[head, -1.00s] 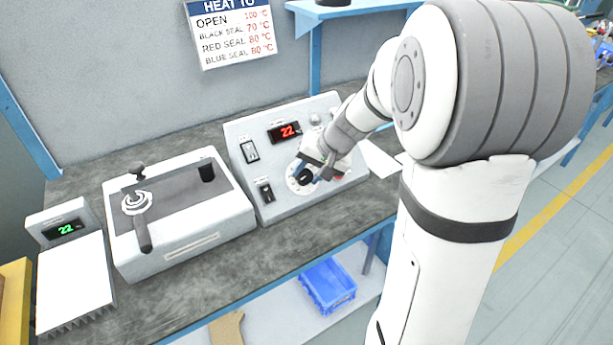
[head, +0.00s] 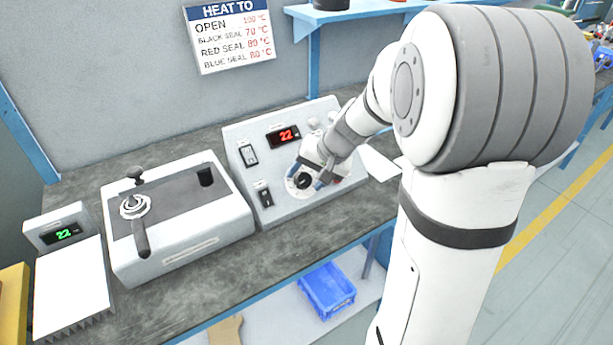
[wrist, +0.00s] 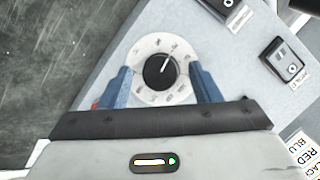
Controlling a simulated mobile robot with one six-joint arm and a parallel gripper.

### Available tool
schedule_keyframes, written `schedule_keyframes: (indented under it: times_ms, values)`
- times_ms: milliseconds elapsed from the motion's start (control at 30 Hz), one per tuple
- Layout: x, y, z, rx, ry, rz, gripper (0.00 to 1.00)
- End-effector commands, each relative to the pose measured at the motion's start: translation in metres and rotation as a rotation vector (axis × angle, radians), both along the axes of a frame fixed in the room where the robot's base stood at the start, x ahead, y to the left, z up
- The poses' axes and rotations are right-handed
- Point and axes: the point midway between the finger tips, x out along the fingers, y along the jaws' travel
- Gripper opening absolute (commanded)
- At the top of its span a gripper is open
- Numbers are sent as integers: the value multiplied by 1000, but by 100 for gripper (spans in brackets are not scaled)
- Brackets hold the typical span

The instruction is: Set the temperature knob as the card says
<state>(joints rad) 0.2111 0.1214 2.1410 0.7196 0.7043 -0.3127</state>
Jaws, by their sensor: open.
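The temperature knob (wrist: 159,70) is a black round knob with a white pointer line on a white numbered dial (wrist: 149,44), set in the grey control panel (head: 243,195). Its pointer aims up and slightly right in the wrist view; the dial numbers are too blurred to read. My gripper (wrist: 160,82) is open, with its blue fingers on either side of the knob and apart from it. In the head view the knob (head: 303,181) shows below my gripper (head: 312,177). The card (head: 232,37) reads HEAT TO: open 100, black seal 70, red seal 80, blue seal apparently 80 °C.
The panel's red display (head: 283,136) reads 22. Two black switches, one above (head: 249,155) and one below (head: 265,195), sit left of the dial. A grey lever box (head: 180,225) and a plate with a green display (head: 62,235) reading 22 stand at left.

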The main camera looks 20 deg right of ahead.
Motion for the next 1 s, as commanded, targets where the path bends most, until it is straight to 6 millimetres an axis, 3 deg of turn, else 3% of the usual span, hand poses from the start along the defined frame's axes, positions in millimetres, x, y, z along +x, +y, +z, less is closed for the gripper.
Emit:
schedule_keyframes:
  times_ms: [533, 1000]
  values:
    - [-26, -26, 62, -1, -3, -2, 57]
    - [-29, -28, 67, 0, 0, 1, 57]
